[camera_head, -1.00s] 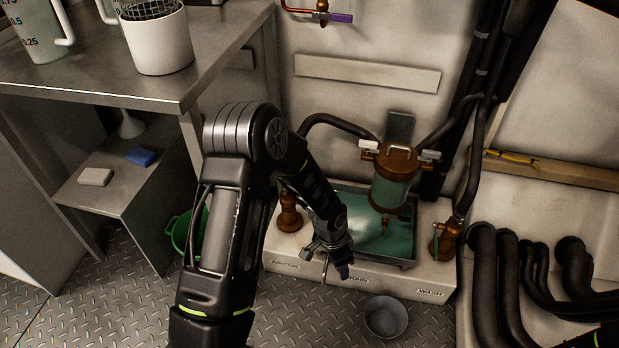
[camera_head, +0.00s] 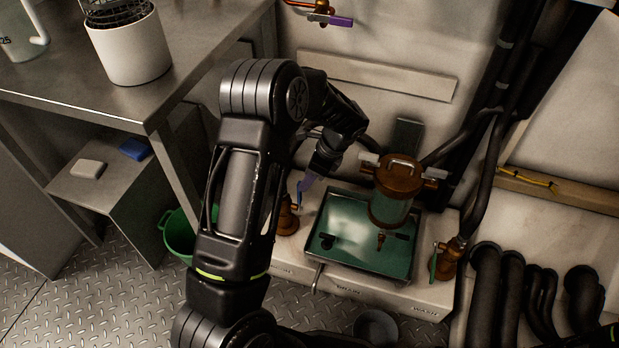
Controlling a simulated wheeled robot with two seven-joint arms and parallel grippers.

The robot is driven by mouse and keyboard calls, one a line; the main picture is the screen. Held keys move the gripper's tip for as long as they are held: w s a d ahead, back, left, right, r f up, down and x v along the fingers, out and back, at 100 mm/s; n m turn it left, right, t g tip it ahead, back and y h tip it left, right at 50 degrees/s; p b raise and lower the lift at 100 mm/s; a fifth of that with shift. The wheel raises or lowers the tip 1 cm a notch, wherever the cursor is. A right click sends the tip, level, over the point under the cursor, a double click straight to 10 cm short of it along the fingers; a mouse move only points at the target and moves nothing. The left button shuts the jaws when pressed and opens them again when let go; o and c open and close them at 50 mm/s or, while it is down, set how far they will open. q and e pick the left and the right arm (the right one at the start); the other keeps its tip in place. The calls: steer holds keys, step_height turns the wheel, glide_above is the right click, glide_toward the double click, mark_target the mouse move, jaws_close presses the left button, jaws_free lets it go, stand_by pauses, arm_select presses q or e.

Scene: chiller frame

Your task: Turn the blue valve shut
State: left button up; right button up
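A bronze valve body (camera_head: 288,219) stands on the pale ledge left of the green basin. A thin blue handle (camera_head: 299,194) shows upright at its top right; this looks like the blue valve. My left gripper (camera_head: 306,184) points down right at the handle, with its fingertips beside or over it. The fingers are small and dark here, so I cannot tell whether they are open, shut or touching the handle. My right gripper is out of view.
The green basin (camera_head: 345,268) holds a bronze-capped canister (camera_head: 397,190) just right of my gripper. A green-handled valve (camera_head: 446,262) stands farther right. A purple-handled valve (camera_head: 340,21) is on the wall above. A steel table (camera_head: 140,105) stands at left.

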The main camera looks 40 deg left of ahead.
mark_target(300, 197)
arm_select(q)
steer(key=shift+w, duration=0.15)
steer(key=b+x, duration=0.2)
steer(key=x, duration=0.5)
steer(key=shift+a+f+b, duration=0.2)
steer(key=shift+f+b, duration=0.15)
steer(key=shift+b, duration=0.05)
steer(key=shift+c, duration=0.2)
jaws_close()
stand_by(1.1)
